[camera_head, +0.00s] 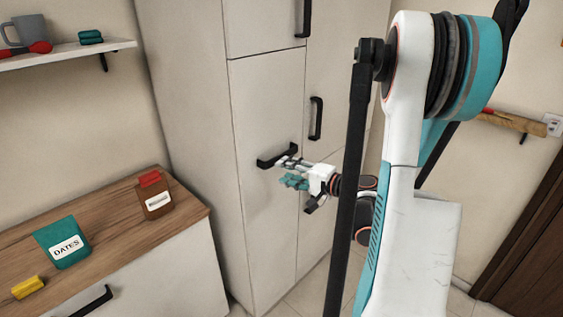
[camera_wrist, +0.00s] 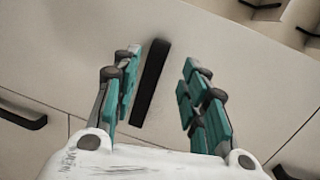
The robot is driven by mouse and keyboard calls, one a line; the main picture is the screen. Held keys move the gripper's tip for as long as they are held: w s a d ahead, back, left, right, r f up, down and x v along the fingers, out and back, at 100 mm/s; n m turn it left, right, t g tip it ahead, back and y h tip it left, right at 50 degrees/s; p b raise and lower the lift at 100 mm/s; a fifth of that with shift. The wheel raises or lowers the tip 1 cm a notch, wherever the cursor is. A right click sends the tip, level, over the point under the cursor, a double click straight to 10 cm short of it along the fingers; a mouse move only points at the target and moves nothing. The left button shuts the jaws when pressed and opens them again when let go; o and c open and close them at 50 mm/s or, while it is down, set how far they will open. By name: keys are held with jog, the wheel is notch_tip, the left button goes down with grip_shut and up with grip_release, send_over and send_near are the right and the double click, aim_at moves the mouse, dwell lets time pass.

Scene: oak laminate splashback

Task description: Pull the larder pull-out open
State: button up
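The larder pull-out (camera_head: 262,105) is a tall pale front in the cabinet wall, and it looks shut. Its black bar handle (camera_head: 270,159) runs across the front in the head view. In the wrist view the handle (camera_wrist: 152,80) shows as a dark bar between the two teal fingers, nearer the left one. My gripper (camera_head: 287,172) is at the handle's right part in the head view. In the wrist view my gripper (camera_wrist: 161,62) is open, with a clear gap on the right of the bar. I cannot tell whether either finger touches it.
Another tall door with an upright black handle (camera_head: 316,118) stands to the right. A wooden counter (camera_head: 110,235) at left holds a teal dates packet (camera_head: 62,242), a brown packet (camera_head: 154,197) and a yellow item (camera_head: 28,287). A wall shelf (camera_head: 70,52) is above.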

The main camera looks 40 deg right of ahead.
jog(key=s+d+f+m+t+h, duration=0.1)
jog(key=s+d+f+m+t, duration=0.1)
jog(key=s+d, duration=0.45)
jog(key=w+b, duration=0.3)
jog(key=w, duration=1.1)
jog(key=shift+w+a+r, duration=0.15)
jog(key=shift+a+r, duration=0.05)
jog(key=shift+a, duration=0.25)
grip_shut()
